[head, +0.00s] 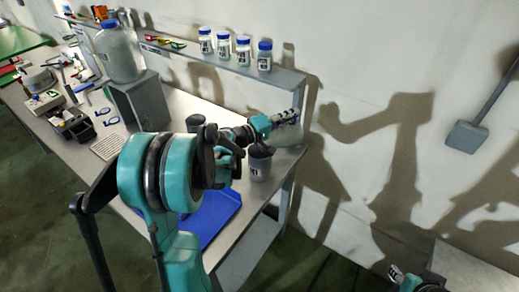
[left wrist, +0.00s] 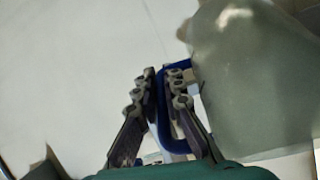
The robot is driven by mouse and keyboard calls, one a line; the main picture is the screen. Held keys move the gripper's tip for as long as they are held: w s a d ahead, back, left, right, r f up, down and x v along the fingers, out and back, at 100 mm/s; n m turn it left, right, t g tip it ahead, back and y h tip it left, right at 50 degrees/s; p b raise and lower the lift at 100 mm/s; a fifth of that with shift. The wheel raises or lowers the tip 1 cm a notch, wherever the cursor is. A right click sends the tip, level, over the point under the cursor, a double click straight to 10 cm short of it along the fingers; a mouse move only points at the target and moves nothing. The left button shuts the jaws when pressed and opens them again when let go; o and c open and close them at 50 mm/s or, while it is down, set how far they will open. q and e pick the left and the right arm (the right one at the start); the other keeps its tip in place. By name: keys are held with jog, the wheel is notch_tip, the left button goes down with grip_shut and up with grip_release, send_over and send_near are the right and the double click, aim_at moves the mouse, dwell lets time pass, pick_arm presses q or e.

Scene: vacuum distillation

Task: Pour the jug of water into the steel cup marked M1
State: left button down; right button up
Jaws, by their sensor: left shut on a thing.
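My left gripper (head: 284,117) is shut on the blue handle (left wrist: 172,115) of a clear jug (left wrist: 255,80). In the head view the jug (head: 288,133) shows only in part beyond the gripper, at the table's right end. Its tilt and water level cannot be made out. A grey steel cup (head: 260,164) with a pale mark stands just below and left of the jug, near the table edge. The mark is too small to read. A second dark cup (head: 195,122) is partly hidden behind my left arm. My right gripper (head: 395,273) shows small at the bottom right, its jaws unclear.
A blue tray (head: 217,212) lies on the table near the cup. A grey box (head: 140,102), a large blue-capped bottle (head: 119,55) and several tools stand to the left. A wall shelf holds small labelled jars (head: 223,46). The wall rises close behind the jug.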

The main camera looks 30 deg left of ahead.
pick_arm(q)
jog(key=shift+m+g+y, duration=0.4)
jog(key=shift+g, duration=0.5)
jog(key=w+d, duration=0.1)
jog(key=w+d+f+p, duration=0.1)
jog(key=d, duration=0.1)
jog(key=shift+w+f, duration=0.15)
jog(key=shift+w, duration=0.1)
jog(key=shift+f, duration=0.2)
jog(key=w+d+f+m+g+y+b, duration=0.1)
jog(key=w+d+f+g+y, duration=0.15)
jog(key=f, duration=0.35)
jog(key=w+d+f+m+g+y, duration=0.1)
jog(key=w+d+f+g+y, duration=0.1)
jog(key=f+g+y, duration=0.3)
jog(key=w+d+f+m+g+y+b, duration=0.1)
jog(key=w+d+f+g+y, duration=0.15)
jog(key=f, duration=0.55)
notch_tip(320, 180, up, 10)
jog(key=f+p, duration=0.1)
jog(key=p, duration=0.5)
jog(key=s+a+r, duration=0.1)
jog(key=s+r, duration=0.1)
jog(key=s, duration=1.4)
jog(key=shift+s+a+r+h, duration=0.15)
jog(key=shift+s+h, duration=0.15)
jog(key=shift+s, duration=0.1)
pick_arm(e)
notch_tip(320, 180, up, 7)
jog(key=shift+f, duration=0.1)
